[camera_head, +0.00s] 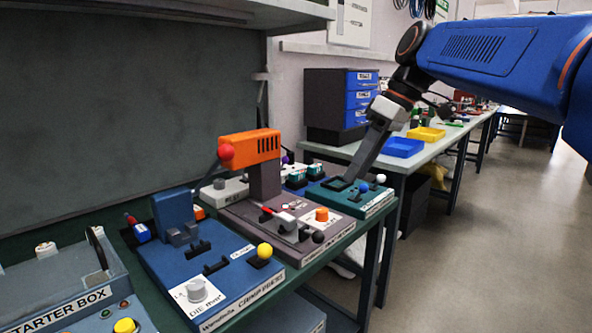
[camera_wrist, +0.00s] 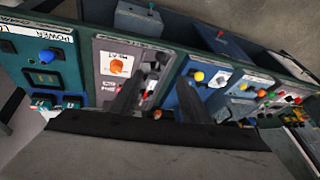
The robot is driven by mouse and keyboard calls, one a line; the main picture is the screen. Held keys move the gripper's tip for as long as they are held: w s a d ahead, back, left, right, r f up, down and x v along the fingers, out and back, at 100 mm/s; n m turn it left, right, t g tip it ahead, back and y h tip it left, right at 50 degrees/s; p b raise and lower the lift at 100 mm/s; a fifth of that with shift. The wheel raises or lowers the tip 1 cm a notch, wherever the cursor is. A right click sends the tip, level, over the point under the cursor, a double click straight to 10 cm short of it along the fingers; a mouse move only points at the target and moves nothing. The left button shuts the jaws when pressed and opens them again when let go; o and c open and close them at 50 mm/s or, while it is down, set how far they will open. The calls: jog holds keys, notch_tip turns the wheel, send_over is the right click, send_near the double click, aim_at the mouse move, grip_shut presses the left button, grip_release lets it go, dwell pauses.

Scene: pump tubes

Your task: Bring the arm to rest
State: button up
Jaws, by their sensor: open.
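My arm, blue with dark joints, reaches in from the upper right in the head view. My gripper (camera_head: 350,181) points down and left over the teal box (camera_head: 350,201) at the far end of the bench. In the wrist view my gripper (camera_wrist: 158,95) shows two dark fingers spread apart, with nothing between them. Behind the fingers there is the grey panel with an orange knob (camera_wrist: 116,67). I cannot tell whether the fingertips touch the teal box.
A blue box with a yellow knob (camera_head: 264,250), an orange press-like device (camera_head: 249,148) and a starter box (camera_head: 65,304) stand along the bench. A second table with blue (camera_head: 402,147) and yellow trays (camera_head: 426,134) runs behind. The floor on the right is clear.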

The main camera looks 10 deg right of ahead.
jog(key=s+d+f+m+t+h, duration=0.1)
jog(key=s+f+m, duration=0.2)
jog(key=s+f, duration=0.3)
jog(key=s+d+f+m+t+h, duration=0.1)
jog(key=s+f, duration=0.5)
jog(key=f, duration=0.6)
jog(key=s+d+f+m+t+h, duration=0.1)
jog(key=s+f+m+h, duration=0.1)
jog(key=s+f+m, duration=0.3)
notch_tip(320, 180, down, 5)
jog(key=shift+s+d+r+h, duration=0.15)
jog(key=shift+s+d+h, duration=0.25)
jog(key=shift+s, duration=0.05)
